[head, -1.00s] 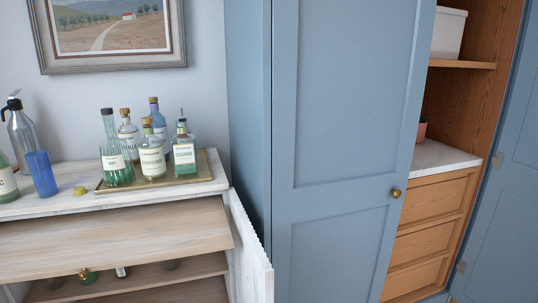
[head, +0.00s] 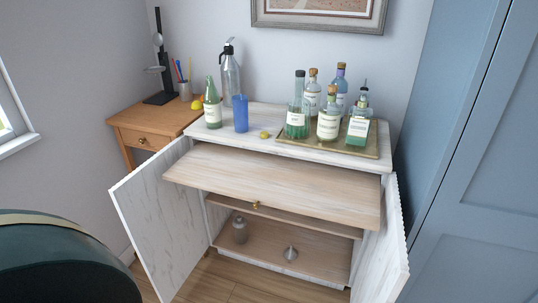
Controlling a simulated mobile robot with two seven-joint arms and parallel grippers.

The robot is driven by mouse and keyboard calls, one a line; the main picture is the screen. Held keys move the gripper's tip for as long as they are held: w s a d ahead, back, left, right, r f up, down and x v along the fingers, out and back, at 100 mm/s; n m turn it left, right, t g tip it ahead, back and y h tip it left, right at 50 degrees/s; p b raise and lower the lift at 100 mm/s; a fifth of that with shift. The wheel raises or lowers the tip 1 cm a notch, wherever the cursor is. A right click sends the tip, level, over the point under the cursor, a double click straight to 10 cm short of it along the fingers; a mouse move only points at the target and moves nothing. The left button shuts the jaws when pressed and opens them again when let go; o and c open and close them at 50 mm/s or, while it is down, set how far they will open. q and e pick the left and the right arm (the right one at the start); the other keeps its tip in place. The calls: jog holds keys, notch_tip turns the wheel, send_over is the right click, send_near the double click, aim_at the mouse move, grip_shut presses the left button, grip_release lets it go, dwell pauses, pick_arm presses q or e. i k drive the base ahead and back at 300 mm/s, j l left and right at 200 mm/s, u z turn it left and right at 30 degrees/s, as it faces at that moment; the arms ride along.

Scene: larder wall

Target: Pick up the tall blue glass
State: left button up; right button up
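The tall blue glass (head: 240,114) stands upright on the white top of the bar cabinet (head: 345,157), towards its left end. A green bottle (head: 212,110) with a pale label stands just left of it. A grey siphon bottle (head: 230,72) stands behind it. A small yellow-green fruit (head: 265,134) lies to its right. Neither of my grippers shows in the head view.
A gold tray (head: 372,150) with several bottles fills the cabinet top's right side. A wooden shelf (head: 280,183) is pulled out in front, and both cabinet doors, left (head: 150,220) and right (head: 385,250), stand open. A wooden desk (head: 150,117) stands at left.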

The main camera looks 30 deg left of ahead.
aim_at(240, 102)
jog(key=u, duration=1.35)
